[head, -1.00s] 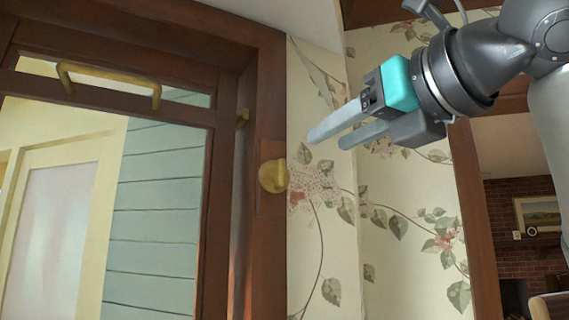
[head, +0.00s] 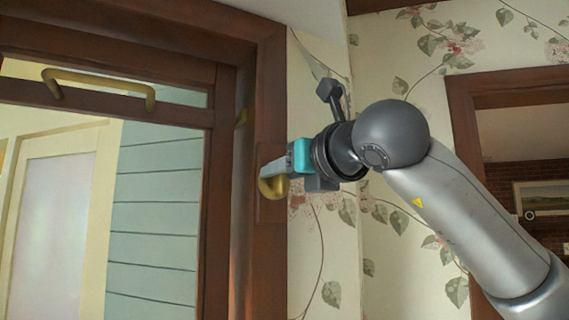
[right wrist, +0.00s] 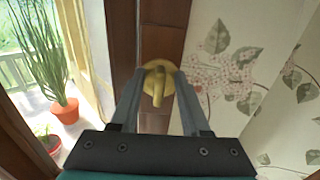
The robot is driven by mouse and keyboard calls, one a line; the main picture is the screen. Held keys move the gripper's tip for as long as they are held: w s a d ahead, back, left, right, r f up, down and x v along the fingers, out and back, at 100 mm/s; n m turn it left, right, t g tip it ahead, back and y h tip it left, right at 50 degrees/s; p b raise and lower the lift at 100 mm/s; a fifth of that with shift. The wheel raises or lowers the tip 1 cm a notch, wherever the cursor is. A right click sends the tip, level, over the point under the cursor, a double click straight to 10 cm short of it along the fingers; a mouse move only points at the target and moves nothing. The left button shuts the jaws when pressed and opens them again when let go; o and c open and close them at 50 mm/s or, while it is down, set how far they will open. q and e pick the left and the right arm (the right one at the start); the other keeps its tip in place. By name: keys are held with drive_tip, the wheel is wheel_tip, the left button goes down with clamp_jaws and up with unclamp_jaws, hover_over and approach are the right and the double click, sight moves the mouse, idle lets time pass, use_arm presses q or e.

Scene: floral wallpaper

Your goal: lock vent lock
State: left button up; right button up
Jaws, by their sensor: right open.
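The vent lock is a round brass knob (head: 272,186) on the dark wooden frame right of the window. In the right wrist view the brass lock (right wrist: 158,78) shows a round plate with a raised thumb-turn pointing down. My right gripper (head: 273,172) is at the lock in the head view and partly covers it. In the right wrist view its open fingers (right wrist: 157,82) stand on either side of the lock's thumb-turn, with a gap to it on each side. I cannot tell whether either finger touches the plate. My left gripper is not in view.
Floral wallpaper (head: 335,255) covers the wall right of the frame. A second wooden doorway frame (head: 463,120) stands farther right. Potted plants (right wrist: 65,108) show through the glass.

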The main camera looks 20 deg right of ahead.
clamp_jaws()
idle(0.4)
